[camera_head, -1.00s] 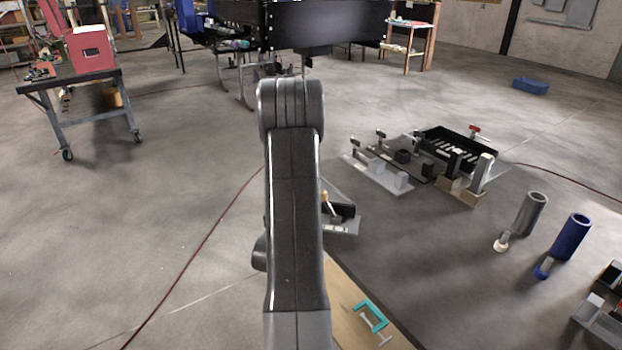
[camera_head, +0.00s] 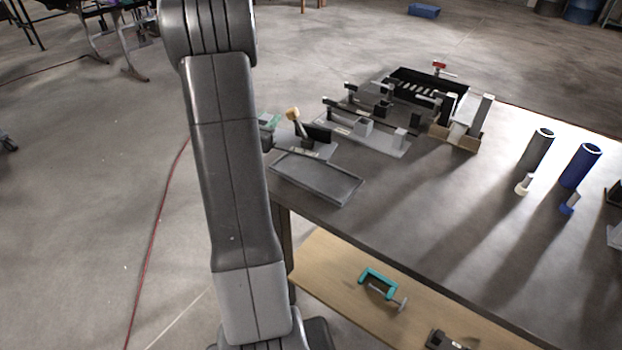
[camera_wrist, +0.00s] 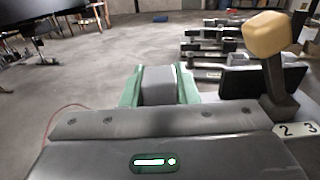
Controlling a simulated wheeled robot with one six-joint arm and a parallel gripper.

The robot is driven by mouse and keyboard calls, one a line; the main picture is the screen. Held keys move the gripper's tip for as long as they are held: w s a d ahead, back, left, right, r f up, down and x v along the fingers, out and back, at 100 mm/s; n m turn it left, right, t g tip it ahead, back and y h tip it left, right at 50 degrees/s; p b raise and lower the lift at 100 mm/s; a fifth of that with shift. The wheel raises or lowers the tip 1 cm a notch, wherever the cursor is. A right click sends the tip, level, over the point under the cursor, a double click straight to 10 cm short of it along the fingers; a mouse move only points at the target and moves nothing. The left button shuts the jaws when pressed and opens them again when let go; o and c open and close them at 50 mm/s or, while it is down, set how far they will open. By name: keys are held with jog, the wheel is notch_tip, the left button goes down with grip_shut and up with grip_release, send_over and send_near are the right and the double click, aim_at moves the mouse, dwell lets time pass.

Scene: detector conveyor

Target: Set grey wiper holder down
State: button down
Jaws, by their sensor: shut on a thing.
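My gripper shows in the wrist view (camera_wrist: 160,88) with green fingers on both sides of a grey block, the grey wiper holder (camera_wrist: 158,84); it is shut on it. Only the upper part of the holder shows; its lower part is hidden by the gripper body. In the head view my arm hides most of the gripper, and a bit of green shows just right of the arm, near the table's left end. I cannot tell whether the holder touches anything below.
A shallow grey tray (camera_head: 315,178) lies at the near left corner of the dark table (camera_head: 430,215). A lever device with a tan knob (camera_head: 293,114) stands just behind it, close right of the gripper in the wrist view. Several fixtures stand farther back; grey (camera_head: 537,150) and blue (camera_head: 580,166) tubes stand right.

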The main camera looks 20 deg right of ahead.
aim_at(292, 135)
jog(key=d+m+g+h, duration=0.1)
jog(key=s+d+r+b, duration=0.1)
jog(key=d, duration=0.1)
jog(key=s+d+r+m+g+h, duration=0.1)
jog(key=d, duration=0.1)
jog(key=shift+s+d+r+m+g+h+b, duration=0.1)
jog(key=shift+d+m+g+h+b, duration=0.1)
jog(key=shift+m+g+h+b, duration=0.1)
jog(key=f, duration=0.4)
jog(key=shift+d+f, duration=0.2)
jog(key=shift+f, duration=0.1)
jog(key=shift+s+f, duration=0.1)
jog(key=shift+f, duration=2.35)
jog(key=shift+f+b, duration=0.35)
jog(key=shift+b, duration=0.25)
jog(key=shift+f+b, duration=0.25)
jog(key=shift+b, duration=0.1)
jog(key=c, duration=1.1)
grip_release()
